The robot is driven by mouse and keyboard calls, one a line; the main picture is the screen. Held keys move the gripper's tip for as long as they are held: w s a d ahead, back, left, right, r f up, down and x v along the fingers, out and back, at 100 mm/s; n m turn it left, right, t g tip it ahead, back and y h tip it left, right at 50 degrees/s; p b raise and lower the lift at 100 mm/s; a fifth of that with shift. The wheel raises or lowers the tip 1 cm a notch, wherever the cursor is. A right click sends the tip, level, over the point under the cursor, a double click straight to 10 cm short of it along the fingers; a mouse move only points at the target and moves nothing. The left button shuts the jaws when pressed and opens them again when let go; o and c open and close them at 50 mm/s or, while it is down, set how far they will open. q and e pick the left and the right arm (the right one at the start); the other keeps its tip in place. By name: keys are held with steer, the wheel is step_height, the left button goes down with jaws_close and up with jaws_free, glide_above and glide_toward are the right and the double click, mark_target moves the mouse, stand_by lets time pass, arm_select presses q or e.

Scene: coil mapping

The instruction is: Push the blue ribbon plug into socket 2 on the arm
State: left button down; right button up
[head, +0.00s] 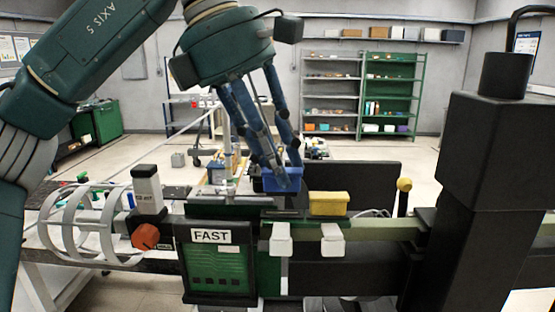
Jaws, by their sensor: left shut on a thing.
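My left gripper (273,160) reaches down from the top middle, its blue-grey fingers closed on a blue block, which I take for the blue ribbon plug (287,184). The fingers cover part of the plug. The plug is at the back edge of a dark horizontal arm, just left of a yellow block (329,204). Two white blocks (281,239) sit on the front of the arm, below the blue and yellow blocks. I cannot make out socket numbers, nor whether the plug touches a socket. My right gripper is not in view.
A green panel marked FAST (210,262) hangs left of the white blocks. Further left are an orange knob (145,236) and a white ring cage (88,228). A tall black column (470,190) blocks the right side. Shelves (388,95) stand far behind.

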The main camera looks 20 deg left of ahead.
mark_target(278, 186)
arm_select(q)
steer(key=shift+w, duration=0.1)
stand_by(0.5)
steer(key=shift+f+b, duration=0.8)
steer(key=shift+f, duration=0.4)
steer(key=shift+f+b, duration=0.55)
steer(key=shift+f, duration=0.15)
stand_by(0.5)
steer(key=c, duration=1.4)
jaws_free()
